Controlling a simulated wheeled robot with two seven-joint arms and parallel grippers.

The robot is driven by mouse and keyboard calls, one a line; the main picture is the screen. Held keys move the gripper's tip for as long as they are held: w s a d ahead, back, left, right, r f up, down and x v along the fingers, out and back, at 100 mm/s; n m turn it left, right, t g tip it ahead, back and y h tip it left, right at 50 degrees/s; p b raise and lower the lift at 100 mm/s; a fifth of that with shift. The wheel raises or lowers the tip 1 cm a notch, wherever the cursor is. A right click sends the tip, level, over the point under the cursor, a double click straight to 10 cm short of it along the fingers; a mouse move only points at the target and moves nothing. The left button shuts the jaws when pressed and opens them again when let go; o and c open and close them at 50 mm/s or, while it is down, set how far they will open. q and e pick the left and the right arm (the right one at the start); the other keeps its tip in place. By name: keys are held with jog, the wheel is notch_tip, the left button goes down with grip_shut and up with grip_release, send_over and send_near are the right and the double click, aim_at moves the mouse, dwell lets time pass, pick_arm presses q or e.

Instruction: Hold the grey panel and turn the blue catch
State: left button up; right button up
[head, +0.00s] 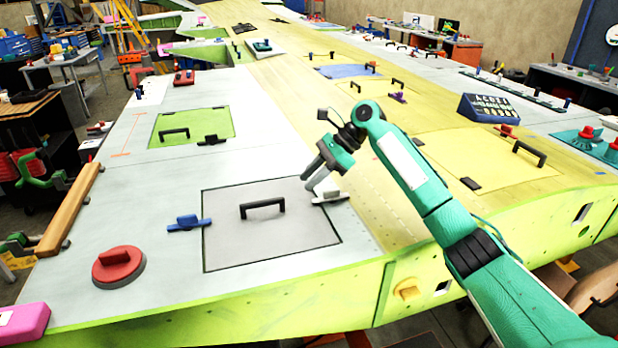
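The grey panel (290,235) lies flush in the wing surface, with a dark seam around it and a black handle (262,206) standing on it. The blue catch (189,223) sits at the panel's left edge, its bar pointing roughly left to right. A light grey catch (330,198) sits at the right edge. My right gripper (307,184) hangs just above and left of this grey catch, its two fingers a little apart with nothing visible between them. It is to the right of the handle and clear of the blue catch. My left gripper is not in view.
A red round suction cup (118,267) stands at the front left. A green panel (190,128) with a black handle lies behind the grey one. A wooden bar (70,210) lines the left edge. A blue parts box (488,108) stands at right.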

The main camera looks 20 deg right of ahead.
aim_at(287, 209)
jog(key=x, duration=0.8)
jog(key=shift+s+a, duration=0.4)
jog(key=shift+a, duration=0.05)
grip_shut()
jog(key=shift+r, duration=0.35)
dwell(1.2)
